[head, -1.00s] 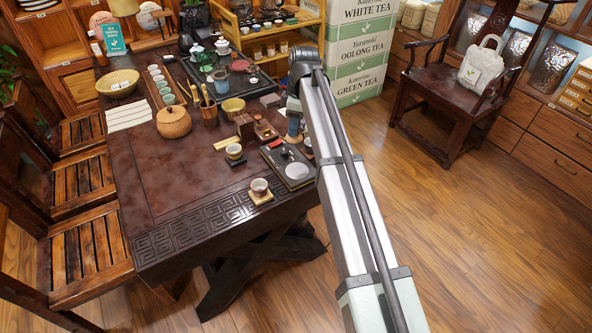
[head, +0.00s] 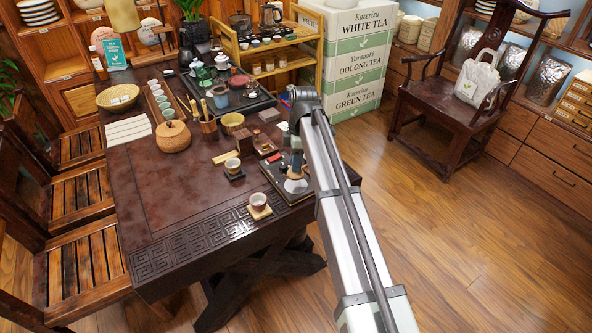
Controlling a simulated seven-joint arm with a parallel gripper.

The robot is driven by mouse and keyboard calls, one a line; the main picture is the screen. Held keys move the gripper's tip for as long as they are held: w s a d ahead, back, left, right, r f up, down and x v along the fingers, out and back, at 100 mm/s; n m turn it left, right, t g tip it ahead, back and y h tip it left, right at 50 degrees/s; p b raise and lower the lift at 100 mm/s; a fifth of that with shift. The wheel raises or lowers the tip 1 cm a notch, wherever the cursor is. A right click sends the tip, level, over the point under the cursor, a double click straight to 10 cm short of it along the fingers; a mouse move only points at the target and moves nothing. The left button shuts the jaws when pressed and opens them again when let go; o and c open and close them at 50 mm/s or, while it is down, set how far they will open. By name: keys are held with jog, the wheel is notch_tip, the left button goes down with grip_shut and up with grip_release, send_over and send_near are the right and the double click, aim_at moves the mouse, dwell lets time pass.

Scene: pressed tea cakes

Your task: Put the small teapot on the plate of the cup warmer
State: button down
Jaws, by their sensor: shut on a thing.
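The cup warmer (head: 272,172) is a flat black slab near the right edge of the dark table. Its round pale plate (head: 296,187) shows at the near end. My gripper (head: 296,167) hangs just above the plate, pointing down. It is shut on a small dark thing at its fingertips, which I take to be the small teapot (head: 294,175). The teapot is tiny here and partly hidden by the fingers. I cannot tell whether it touches the plate.
A cup on a wooden coaster (head: 259,202) stands to the near left, and another cup on a dark coaster (head: 233,166) farther left. A wooden box (head: 264,145) stands behind the warmer. A round tan pot (head: 173,137) is farther left. The table's near left is bare.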

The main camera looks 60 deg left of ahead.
jog(key=shift+f, duration=1.85)
jog(key=shift+f, duration=0.15)
jog(key=c, duration=0.9)
grip_release()
jog(key=r, duration=0.4)
jog(key=w+r, duration=0.1)
jog(key=r, duration=0.7)
jog(key=shift+w+a+r, duration=0.1)
jog(key=shift+w, duration=0.2)
